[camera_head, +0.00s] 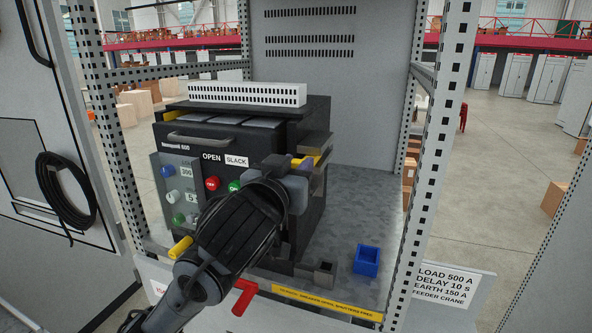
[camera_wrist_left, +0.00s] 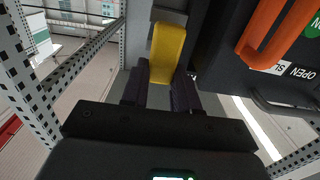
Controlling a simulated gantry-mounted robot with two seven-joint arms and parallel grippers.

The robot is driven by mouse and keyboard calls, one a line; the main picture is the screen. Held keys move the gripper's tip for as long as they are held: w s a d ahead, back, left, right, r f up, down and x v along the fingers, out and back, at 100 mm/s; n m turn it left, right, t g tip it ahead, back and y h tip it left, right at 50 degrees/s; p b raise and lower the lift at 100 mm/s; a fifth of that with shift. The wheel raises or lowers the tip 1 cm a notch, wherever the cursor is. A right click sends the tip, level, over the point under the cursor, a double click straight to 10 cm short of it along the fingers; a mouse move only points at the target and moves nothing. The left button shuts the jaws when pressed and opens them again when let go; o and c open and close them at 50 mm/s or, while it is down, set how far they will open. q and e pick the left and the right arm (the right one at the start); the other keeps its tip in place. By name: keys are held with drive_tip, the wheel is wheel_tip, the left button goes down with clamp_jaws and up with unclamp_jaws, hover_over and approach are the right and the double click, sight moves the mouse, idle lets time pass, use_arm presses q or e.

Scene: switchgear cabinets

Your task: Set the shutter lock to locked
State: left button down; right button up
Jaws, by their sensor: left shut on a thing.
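The black breaker unit (camera_head: 230,140) stands in the open cabinet, with OPEN and SLACK labels on its front. A yellow lever (camera_wrist_left: 168,50) sits between the fingers of my left gripper (camera_wrist_left: 160,88) in the left wrist view. I take it for the shutter lock, but no label confirms this. In the head view my left gripper (camera_head: 298,166) is at the unit's upper right front edge, with a yellow piece (camera_head: 318,157) just beyond it. The gripper is shut on the yellow lever and hides part of the unit's front. The right gripper is not in view.
An orange handle (camera_wrist_left: 278,32) is close beside the gripper in the wrist view. A blue open box (camera_head: 367,260) and a small grey block (camera_head: 323,274) are on the cabinet floor. A red handle (camera_head: 244,297) is at the lower front. Perforated posts (camera_head: 434,170) flank the opening.

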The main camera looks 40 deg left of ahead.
use_arm(q)
drive_tip(key=c, duration=0.8)
unclamp_jaws()
drive_tip(key=shift+c, duration=0.2)
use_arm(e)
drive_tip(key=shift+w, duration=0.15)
use_arm(q)
drive_tip(key=b+v, duration=0.2)
drive_tip(key=v, duration=0.8)
drive_tip(key=shift+s+d+b, duration=0.2)
drive_tip(key=shift+s+b, duration=0.15)
drive_tip(key=shift+b, duration=0.05)
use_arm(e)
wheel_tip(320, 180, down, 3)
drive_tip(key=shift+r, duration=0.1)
use_arm(q)
drive_tip(key=shift+w+f, duration=0.1)
